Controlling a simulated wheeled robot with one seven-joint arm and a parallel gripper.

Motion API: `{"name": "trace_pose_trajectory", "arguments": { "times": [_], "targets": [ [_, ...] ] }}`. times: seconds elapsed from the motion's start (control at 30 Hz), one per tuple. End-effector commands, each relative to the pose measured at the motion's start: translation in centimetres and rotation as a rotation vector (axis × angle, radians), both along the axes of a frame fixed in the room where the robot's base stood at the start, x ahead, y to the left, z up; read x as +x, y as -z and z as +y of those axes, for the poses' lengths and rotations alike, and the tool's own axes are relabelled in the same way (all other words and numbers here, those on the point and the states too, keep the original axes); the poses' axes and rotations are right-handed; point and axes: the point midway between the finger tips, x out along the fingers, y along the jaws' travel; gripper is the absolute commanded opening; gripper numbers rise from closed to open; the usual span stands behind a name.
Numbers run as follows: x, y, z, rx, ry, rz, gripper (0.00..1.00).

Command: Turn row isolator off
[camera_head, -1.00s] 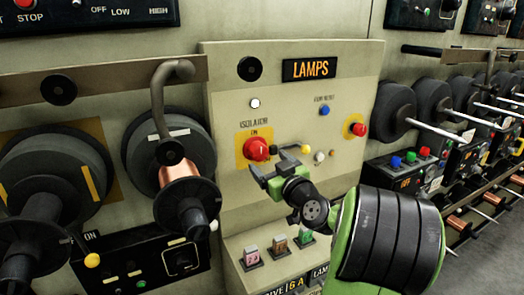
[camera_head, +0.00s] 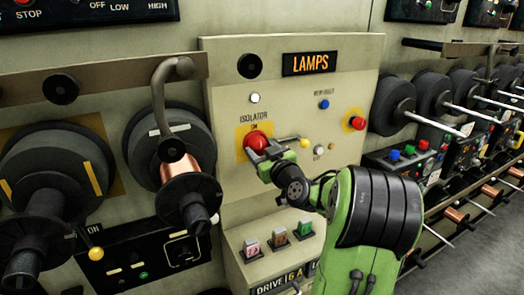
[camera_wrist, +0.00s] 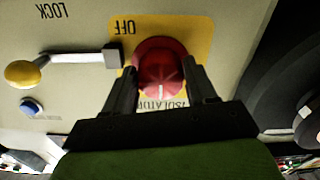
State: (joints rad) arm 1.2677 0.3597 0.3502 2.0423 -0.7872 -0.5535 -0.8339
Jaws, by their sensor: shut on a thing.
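The row isolator is a red round knob (camera_head: 257,142) on a yellow plate (camera_head: 241,157), under the words ISOLATOR and ON, on the beige panel below the LAMPS sign. It also shows in the wrist view (camera_wrist: 160,65), where OFF is printed on the yellow plate and the view is upside down. My gripper (camera_head: 262,151) is at the knob. In the wrist view its two dark fingers (camera_wrist: 160,85) stand on either side of the knob and are shut on it. The knob's pointer mark is too small to read surely.
A lever with a yellow ball (camera_head: 304,143) sits just right of the knob; in the wrist view its grey block (camera_wrist: 112,54) is close to my finger. A red button (camera_head: 357,124) is further right. A copper spool (camera_head: 187,168) stands out at left.

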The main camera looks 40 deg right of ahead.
Motion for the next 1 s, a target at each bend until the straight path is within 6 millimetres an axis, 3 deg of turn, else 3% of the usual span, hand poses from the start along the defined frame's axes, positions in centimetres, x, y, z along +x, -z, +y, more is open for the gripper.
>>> {"name": "trace_pose_trajectory", "arguments": {
  "times": [0.37, 1.0],
  "targets": [
    [0.03, 0.08, 0.09, 0.102, 0.0, -0.03, 0.26],
    [0.08, -0.05, 0.3, 0.651, 0.0, -0.192, 0.26]
  ]
}}
